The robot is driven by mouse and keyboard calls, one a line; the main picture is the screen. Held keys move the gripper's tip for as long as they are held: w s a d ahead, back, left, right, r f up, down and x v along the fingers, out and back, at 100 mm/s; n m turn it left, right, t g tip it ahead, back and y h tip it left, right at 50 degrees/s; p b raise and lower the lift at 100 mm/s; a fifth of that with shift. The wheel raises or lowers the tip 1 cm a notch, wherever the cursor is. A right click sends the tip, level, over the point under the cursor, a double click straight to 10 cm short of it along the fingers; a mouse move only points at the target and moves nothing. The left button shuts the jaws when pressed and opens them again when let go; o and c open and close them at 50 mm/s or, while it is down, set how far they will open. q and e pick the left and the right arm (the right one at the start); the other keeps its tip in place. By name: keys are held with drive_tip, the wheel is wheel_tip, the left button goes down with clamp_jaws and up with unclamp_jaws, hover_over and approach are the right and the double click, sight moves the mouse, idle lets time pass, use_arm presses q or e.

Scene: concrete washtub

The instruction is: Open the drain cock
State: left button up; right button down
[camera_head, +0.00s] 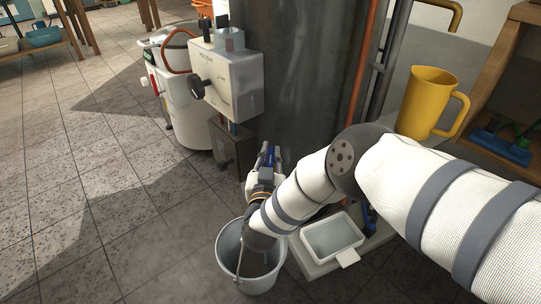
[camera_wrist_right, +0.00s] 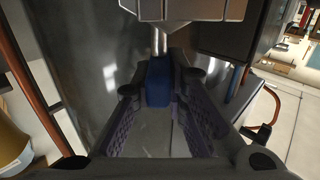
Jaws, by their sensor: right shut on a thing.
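In the right wrist view, a blue lever (camera_wrist_right: 158,84) sits at the end of a short metal stem (camera_wrist_right: 158,40), which comes from a metal block at the top of the view. It appears to be the drain cock's handle. My right gripper (camera_head: 268,158) reaches down to the foot of the tall dark metal cylinder (camera_head: 310,80) and is shut on the blue lever, with one finger on each side. In the head view the fingers and wrist hide most of the cock. My left gripper is not in view.
A grey bucket (camera_head: 229,262) stands on the floor below my right wrist. A white tray (camera_head: 333,236) on a pale slab is beside it. A yellow mug (camera_head: 428,100) stands at right. A control box (camera_head: 233,80) is on the cylinder's left. The tiled floor at left is clear.

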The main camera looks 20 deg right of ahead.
drive_tip(key=shift+f+m+g+h, duration=0.1)
drive_tip(key=shift+m+g+h, duration=0.25)
drive_tip(key=shift+h, duration=0.25)
drive_tip(key=c, duration=1.6)
unclamp_jaws()
drive_tip(key=v, duration=1.2)
